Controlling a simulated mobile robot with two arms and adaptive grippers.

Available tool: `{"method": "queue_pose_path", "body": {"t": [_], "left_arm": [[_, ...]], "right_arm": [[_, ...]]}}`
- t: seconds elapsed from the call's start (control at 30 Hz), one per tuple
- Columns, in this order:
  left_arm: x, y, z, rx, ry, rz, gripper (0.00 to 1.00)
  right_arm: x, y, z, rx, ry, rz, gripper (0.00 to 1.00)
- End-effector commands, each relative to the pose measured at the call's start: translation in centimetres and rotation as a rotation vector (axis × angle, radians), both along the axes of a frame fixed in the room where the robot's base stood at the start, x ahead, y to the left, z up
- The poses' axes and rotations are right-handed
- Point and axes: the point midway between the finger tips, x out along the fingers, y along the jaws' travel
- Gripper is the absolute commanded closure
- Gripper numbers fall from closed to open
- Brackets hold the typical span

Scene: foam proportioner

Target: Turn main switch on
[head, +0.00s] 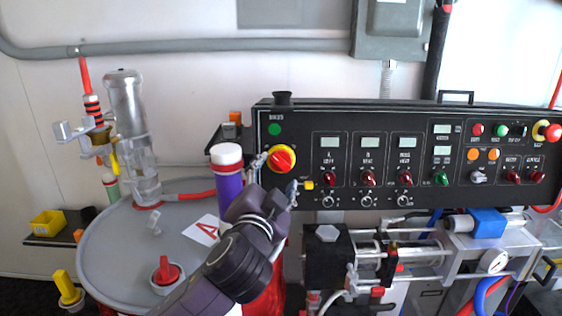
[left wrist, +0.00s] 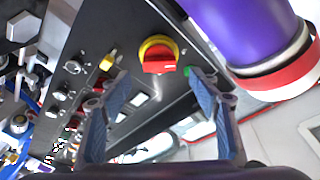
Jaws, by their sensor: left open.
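The main switch (head: 282,159) is a red rotary knob on a yellow round plate at the left end of the black control panel (head: 450,190). My left gripper (head: 276,177) is close in front of it, just below and left in the head view. The gripper is open and empty. In the left wrist view the switch (left wrist: 158,55) appears just beyond the gap between the two blue-grey fingers of the left gripper (left wrist: 157,82). The red handle lies roughly across that gap. I see no contact between fingers and knob. My right gripper is not in view.
A purple cylinder with a white and red cap (head: 228,175) stands close beside my left gripper. A grey drum (head: 110,245) is at the left. A green light (head: 274,130) sits above the switch, and a yellow-tipped toggle (head: 308,185) is below right. Pumps and hoses (head: 400,255) fill the space below.

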Motion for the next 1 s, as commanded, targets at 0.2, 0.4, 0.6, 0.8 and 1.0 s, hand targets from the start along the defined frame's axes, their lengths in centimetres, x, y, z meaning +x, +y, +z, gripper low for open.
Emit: {"method": "queue_pose_path", "body": {"t": [0.2,0.4,0.6,0.8,1.0], "left_arm": [[3.1,-0.6,0.1,0.002,0.001,0.001,0.44],[4.7,-0.9,0.1,0.0,0.001,0.001,0.44],[5.0,-0.9,0.0,0.0,0.001,-0.001,0.44],[5.0,-0.9,0.0,0.0,0.001,-0.001,0.48],[5.0,-0.9,0.0,0.0,0.001,-0.001,0.7]], "right_arm": [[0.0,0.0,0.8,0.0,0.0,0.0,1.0],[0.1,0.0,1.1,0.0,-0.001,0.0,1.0],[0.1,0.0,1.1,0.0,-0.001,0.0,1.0],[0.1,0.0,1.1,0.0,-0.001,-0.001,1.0],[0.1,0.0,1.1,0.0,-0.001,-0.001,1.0]]}}
